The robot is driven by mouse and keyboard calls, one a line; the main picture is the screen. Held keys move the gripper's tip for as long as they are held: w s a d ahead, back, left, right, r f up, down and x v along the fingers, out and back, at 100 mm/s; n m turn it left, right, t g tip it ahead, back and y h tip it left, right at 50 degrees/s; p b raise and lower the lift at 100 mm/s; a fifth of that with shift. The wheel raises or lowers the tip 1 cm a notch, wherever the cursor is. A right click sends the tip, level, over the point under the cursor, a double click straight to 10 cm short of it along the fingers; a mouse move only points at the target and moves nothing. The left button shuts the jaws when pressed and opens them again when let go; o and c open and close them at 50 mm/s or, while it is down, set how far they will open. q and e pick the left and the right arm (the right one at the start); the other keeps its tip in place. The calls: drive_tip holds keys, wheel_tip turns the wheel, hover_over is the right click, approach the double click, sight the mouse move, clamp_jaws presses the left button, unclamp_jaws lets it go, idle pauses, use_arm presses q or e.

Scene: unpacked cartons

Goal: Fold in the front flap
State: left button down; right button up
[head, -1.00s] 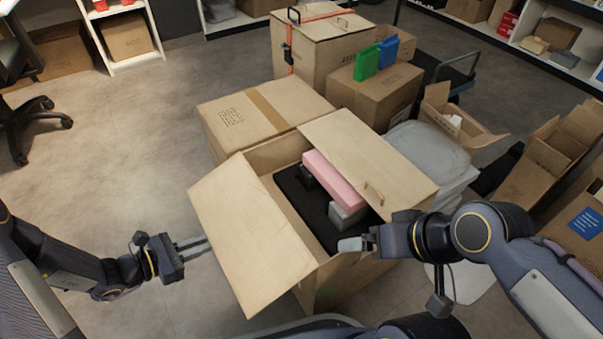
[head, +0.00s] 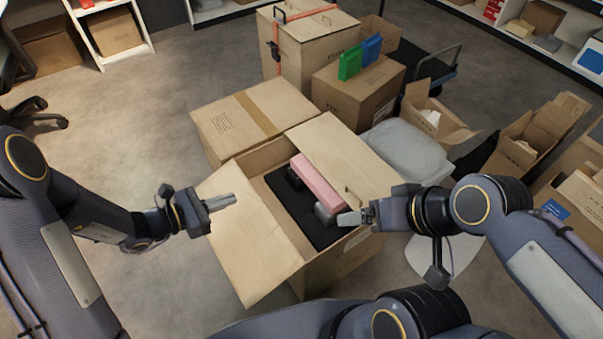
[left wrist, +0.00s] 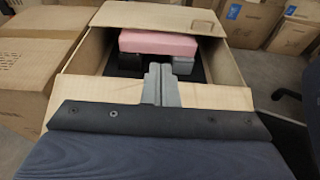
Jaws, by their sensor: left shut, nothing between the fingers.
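The open carton (head: 330,262) stands at the middle of the head view. Its wide front flap (head: 245,245) sticks outward toward the lower left; it also shows in the left wrist view (left wrist: 225,97). The opposite flap (head: 335,155), with a handle, slants over the far side. My left gripper (head: 232,199) is shut and empty, above the outer part of the front flap in the head view; whether it touches is unclear. It also shows in the left wrist view (left wrist: 161,68). My right gripper (head: 345,218) is at the carton's right rim; its finger gap is unclear.
Inside the carton, a pink block (head: 318,183) and grey pieces lie on black foam (head: 290,205). A taped carton (head: 255,115) stands directly behind, with more cartons and a grey bag (head: 405,150) around. Open floor (head: 120,120) lies to the left.

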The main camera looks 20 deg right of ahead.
use_arm(q)
drive_tip(key=w+d+r+b, duration=0.2)
drive_tip(key=w+d+b, duration=0.15)
drive_tip(key=d, duration=0.95)
drive_tip(key=w+d+f+b, duration=0.3)
drive_tip(key=d+f+b, duration=0.5)
drive_tip(key=f+b, duration=0.2)
drive_tip(key=shift+w+f, duration=0.2)
drive_tip(key=shift+f, duration=0.35)
drive_tip(key=shift+r, duration=0.1)
wheel_tip(320, 180, up, 7)
drive_tip(key=p, duration=0.4)
drive_tip(key=shift+d, duration=0.3)
drive_tip(key=shift+w, duration=0.1)
